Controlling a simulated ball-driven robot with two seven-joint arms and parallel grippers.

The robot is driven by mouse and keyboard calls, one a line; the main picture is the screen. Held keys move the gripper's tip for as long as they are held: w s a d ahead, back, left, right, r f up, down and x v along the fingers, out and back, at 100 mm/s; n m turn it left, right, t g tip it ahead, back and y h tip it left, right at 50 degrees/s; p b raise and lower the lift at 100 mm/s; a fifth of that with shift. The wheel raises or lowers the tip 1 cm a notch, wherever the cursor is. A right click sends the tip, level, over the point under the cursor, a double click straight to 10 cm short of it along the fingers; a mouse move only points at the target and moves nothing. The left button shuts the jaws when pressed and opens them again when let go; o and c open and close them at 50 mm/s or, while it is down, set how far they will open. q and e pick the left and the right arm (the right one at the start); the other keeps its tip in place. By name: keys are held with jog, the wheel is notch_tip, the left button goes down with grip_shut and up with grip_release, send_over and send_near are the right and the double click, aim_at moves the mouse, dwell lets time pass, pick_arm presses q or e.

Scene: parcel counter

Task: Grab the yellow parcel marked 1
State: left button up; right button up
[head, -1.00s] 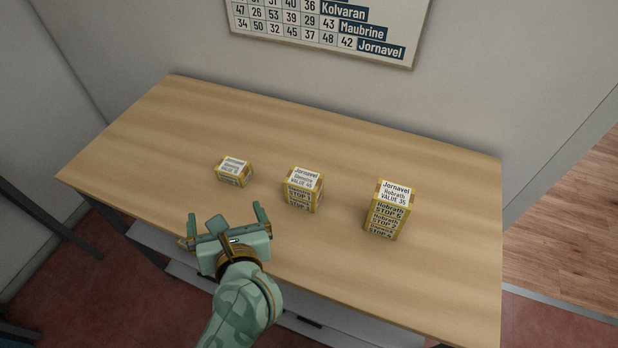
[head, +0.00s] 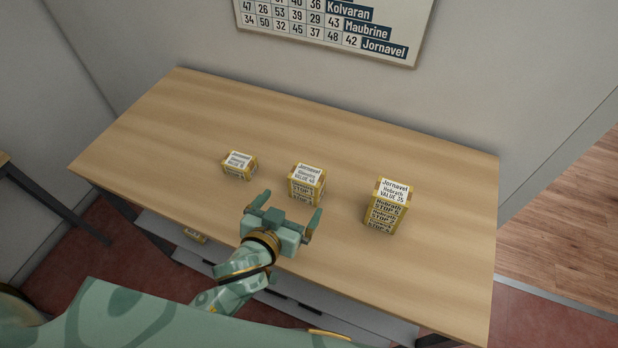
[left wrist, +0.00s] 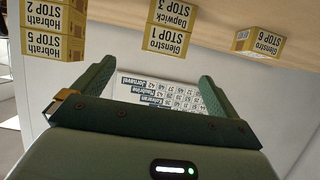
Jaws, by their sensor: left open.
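The small left parcel (head: 239,166) reads STOP 6 in the wrist view. My right gripper is not in view.
A chart (head: 330,22) with numbers and names hangs on the wall behind. A small yellow item (head: 194,235) shows below the counter's front edge. The counter behind the parcels is clear, and there are gaps between them.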

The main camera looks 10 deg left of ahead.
aim_at(307, 177)
pick_arm(q)
jog(key=b+x, duration=0.1)
jog(key=x, duration=0.6)
jog(key=shift+w+f, duration=0.1)
jog(key=x, duration=0.5)
jog(key=shift+w+a+b, duration=0.3)
jog(key=shift+w+b, duration=0.05)
jog(key=shift+w, duration=0.05)
jog(key=shift+s, duration=0.1)
jog(key=c, duration=1.1)
